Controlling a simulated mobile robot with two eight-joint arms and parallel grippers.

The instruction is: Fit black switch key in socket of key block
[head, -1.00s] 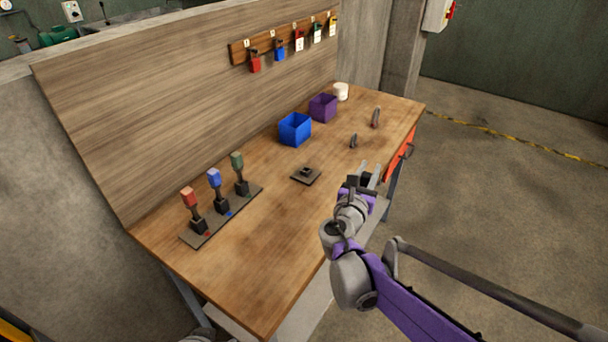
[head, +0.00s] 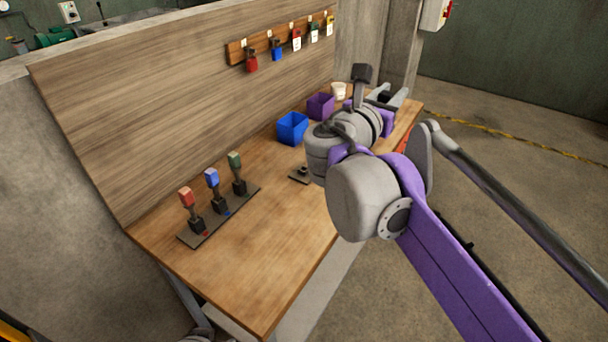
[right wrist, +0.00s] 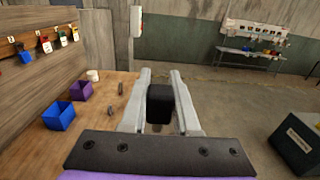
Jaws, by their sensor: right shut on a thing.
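My right gripper (head: 388,97) is raised above the far right part of the workbench. It is shut on a black block-shaped thing, which I take to be the black switch key (right wrist: 159,103), between the two grey fingers in the right wrist view. The key's lower end is hard to make out. The key block (head: 299,174), a small dark plate with a raised socket, lies on the middle of the bench, well apart from the gripper. My right arm covers its right side. My left gripper is out of view.
A board with red, blue and green upright levers (head: 213,178) stands at the front left of the bench. A blue bin (head: 292,128), a purple bin (head: 320,106) and a white cup (head: 338,91) line the back.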

